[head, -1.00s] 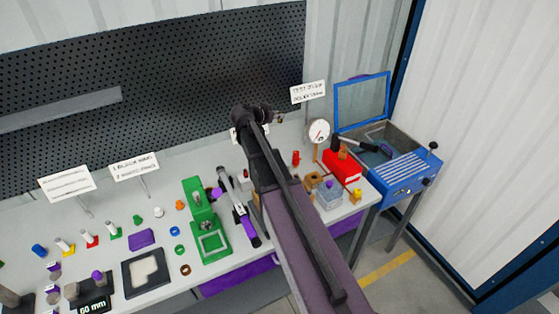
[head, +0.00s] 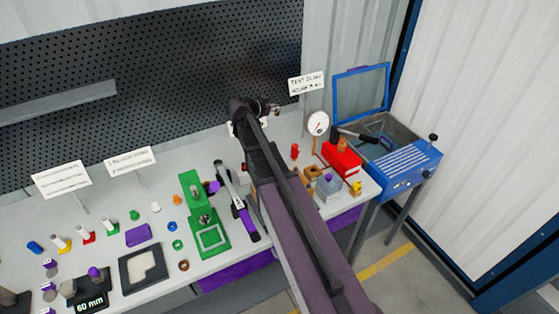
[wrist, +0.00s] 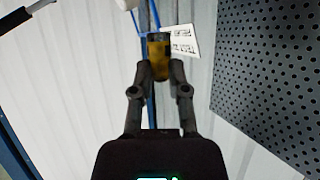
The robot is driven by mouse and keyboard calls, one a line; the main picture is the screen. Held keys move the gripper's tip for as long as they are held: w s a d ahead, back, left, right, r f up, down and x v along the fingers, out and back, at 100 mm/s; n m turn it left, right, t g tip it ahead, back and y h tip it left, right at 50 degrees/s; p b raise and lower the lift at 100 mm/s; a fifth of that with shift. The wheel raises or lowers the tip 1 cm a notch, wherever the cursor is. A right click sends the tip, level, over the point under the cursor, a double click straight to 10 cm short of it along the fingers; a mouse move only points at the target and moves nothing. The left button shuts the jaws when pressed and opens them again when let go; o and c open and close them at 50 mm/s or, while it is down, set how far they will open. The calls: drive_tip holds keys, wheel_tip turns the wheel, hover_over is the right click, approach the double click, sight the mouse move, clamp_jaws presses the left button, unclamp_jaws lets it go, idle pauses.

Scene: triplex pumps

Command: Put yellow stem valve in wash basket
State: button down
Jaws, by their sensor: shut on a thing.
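In the wrist view, my gripper (wrist: 160,76) is shut on the yellow stem valve (wrist: 159,52), a yellow piece with a dark upper part, held between the fingertips. In the head view, my gripper (head: 272,111) is small and partly hidden by my own wrist, raised above the back of the bench and pointing right. The valve is too small to make out there. A blue wash station (head: 408,170) with its lid raised stands at the right end of the bench. Its grey basin (head: 400,133) is open, but I cannot clearly tell a basket inside it.
A round gauge (head: 317,123), a red box (head: 343,160) and a clear container (head: 328,190) stand between my arm and the wash station. A sign (head: 306,84) rises behind them. Several small parts and a green press (head: 205,220) occupy the left bench. A perforated panel (head: 150,90) backs it.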

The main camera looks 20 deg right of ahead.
wheel_tip(320, 180, down, 13)
drive_tip(key=b, duration=1.2)
drive_tip(key=shift+d, duration=0.4)
drive_tip(key=shift+r, duration=0.1)
wheel_tip(320, 180, down, 5)
drive_tip(key=b, duration=0.5)
wheel_tip(320, 180, down, 5)
drive_tip(key=b, duration=0.4)
drive_tip(key=shift+r+b, duration=0.2)
drive_tip(key=shift+b, duration=0.1)
drive_tip(key=shift+f, duration=0.15)
drive_tip(key=c, duration=0.6)
unclamp_jaws()
drive_tip(key=shift+c, duration=0.2)
drive_tip(key=shift+a, duration=0.1)
